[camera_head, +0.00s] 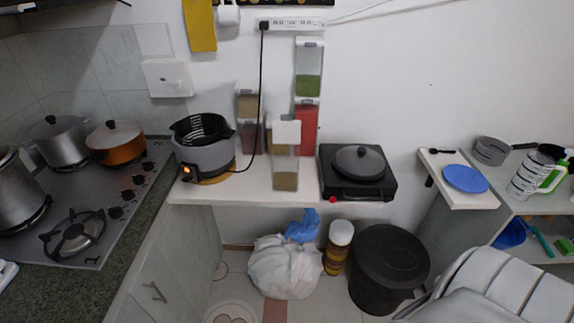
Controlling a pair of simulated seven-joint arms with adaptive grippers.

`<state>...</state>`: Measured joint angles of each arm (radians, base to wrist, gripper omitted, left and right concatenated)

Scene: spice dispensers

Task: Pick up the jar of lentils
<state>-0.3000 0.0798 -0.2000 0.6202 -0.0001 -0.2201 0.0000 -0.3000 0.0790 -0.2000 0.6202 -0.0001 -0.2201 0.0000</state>
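Several clear spice dispensers stand on the white counter against the wall. A front dispenser (286,160) has a white lid and a low layer of brownish grains. Behind it a red-filled dispenser (307,127) has a green-filled dispenser (308,84) above it. At the left, a tan-filled dispenser (247,106) is above a dark reddish one (250,137), partly hidden by the cooker and a black cord. No label is readable, so I cannot tell which jar holds lentils. Neither of my grippers is in view.
A grey electric cooker (208,158) stands left of the dispensers and a black hot plate (356,177) with a lidded pan stands right. A black cord (261,95) hangs from the power strip (291,24). A gas stove (85,205) is at far left. The counter's front strip is mostly clear.

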